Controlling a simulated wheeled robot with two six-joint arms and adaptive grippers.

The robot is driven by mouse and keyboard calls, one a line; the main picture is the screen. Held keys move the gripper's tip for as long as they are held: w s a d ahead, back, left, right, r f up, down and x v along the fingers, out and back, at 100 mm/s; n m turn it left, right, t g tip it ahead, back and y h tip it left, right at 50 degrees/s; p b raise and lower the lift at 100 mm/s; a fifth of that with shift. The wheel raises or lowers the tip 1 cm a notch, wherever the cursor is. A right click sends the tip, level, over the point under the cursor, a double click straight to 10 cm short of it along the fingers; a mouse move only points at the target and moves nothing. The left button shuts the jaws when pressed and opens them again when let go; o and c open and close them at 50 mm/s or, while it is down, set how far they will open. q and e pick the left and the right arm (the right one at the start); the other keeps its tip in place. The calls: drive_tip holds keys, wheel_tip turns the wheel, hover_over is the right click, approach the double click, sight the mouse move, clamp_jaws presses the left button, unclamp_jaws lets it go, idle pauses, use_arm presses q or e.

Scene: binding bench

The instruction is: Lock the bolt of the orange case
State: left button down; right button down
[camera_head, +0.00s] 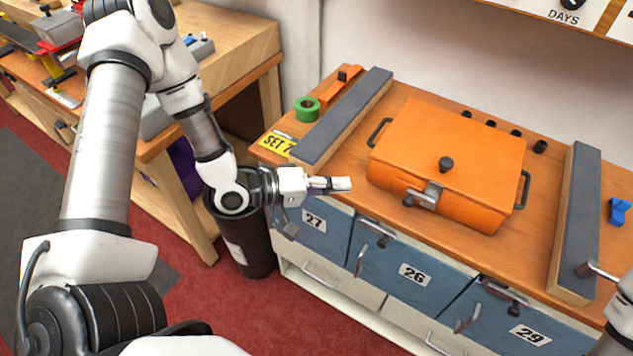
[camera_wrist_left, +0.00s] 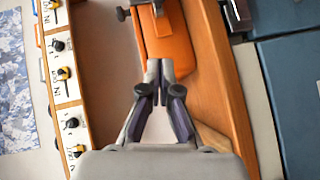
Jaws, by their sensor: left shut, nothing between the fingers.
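The orange case (camera_head: 450,155) lies shut on the wooden bench, with a black knob on its lid. Its metal bolt (camera_head: 427,196) sits at the front edge of the lid; its exact position is too small to tell. My left gripper (camera_head: 343,184) is shut and empty, in front of the bench's front edge, left of the case and pointing toward it. In the left wrist view the closed fingertips (camera_wrist_left: 158,68) appear against the end of the orange case (camera_wrist_left: 168,48); I cannot tell contact there. A metal tip (camera_head: 598,271) at the right edge seems part of my right gripper, mostly cut off.
Grey-topped blocks stand left (camera_head: 345,120) and right (camera_head: 575,220) of the case. A green tape roll (camera_head: 307,109) is at the back left, a blue piece (camera_head: 619,211) far right. Blue drawers (camera_head: 415,272) with handles line the front. A black bin (camera_head: 243,240) stands below.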

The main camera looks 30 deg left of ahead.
use_arm(q)
drive_tip(key=v, duration=0.3)
drive_tip(key=shift+s+d+r, duration=0.1)
drive_tip(key=shift+s+r, duration=0.05)
drive_tip(key=shift+s, duration=0.1)
use_arm(e)
drive_tip(key=shift+d+r, duration=0.25)
drive_tip(key=shift+d, duration=0.05)
